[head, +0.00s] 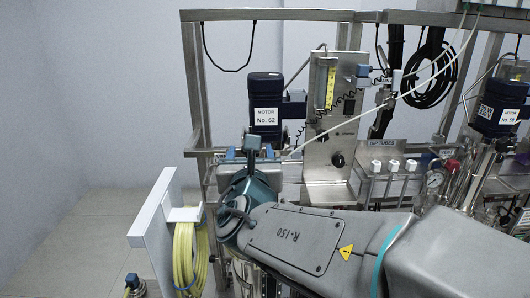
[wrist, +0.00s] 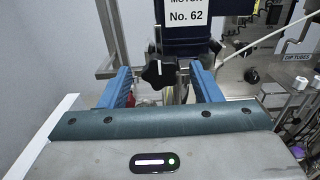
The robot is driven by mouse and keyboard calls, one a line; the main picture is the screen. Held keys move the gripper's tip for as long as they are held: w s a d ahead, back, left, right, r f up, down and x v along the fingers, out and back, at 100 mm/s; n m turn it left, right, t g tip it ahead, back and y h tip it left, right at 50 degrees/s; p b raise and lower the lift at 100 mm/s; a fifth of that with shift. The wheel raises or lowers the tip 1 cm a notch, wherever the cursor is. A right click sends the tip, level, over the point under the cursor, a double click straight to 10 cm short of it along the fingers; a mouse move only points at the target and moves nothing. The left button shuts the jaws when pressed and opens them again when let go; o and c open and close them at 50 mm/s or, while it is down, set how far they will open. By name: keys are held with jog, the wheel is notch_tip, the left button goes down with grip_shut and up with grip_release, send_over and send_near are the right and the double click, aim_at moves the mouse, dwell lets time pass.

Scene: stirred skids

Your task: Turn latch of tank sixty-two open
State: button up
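The motor labelled No. 62 (head: 265,105) stands upright beyond my gripper (head: 250,155). It also shows at the top of the wrist view (wrist: 187,22). Below its label in the wrist view is a black lobed knob (wrist: 158,73) on a thin upright rod, which may be the latch. My gripper in that view (wrist: 160,76) is open, its two blue fingers wide apart, one on each side of the knob. I see no contact with the knob. The tank below the motor is mostly hidden by my gripper and arm.
A steel panel with a black knob (head: 338,160) stands right of the motor. A rack labelled dip tubes (head: 388,148) and motor No. 58 (head: 500,106) are farther right. A white board with a yellow hose (head: 190,255) stands at left. A steel frame post (head: 193,75) rises behind.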

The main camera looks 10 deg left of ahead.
jog(key=shift+s, duration=0.15)
jog(key=b+v, duration=0.1)
jog(key=v, duration=1.2)
jog(key=shift+s, duration=0.3)
jog(key=shift+f, duration=0.1)
jog(key=w+d+f+m+g+h, duration=0.25)
jog(key=d+f+m+h, duration=0.25)
jog(key=d+m, duration=0.4)
jog(key=w+d+f+m+g+h, duration=0.2)
jog(key=d+f+m+g+h, duration=0.25)
jog(key=d+m, duration=0.5)
jog(key=s+d+f+m+g+y, duration=0.2)
jog(key=s+d+f+m+g, duration=0.1)
jog(key=m, duration=0.7)
jog(key=s+d+f+m+g+y, duration=0.3)
jog(key=s+d+f+m+g, duration=0.1)
jog(key=f+m, duration=0.4)
jog(key=shift+s+f+m, duration=0.2)
jog(key=shift+s+m, duration=0.45)
jog(key=shift+m, duration=0.6)
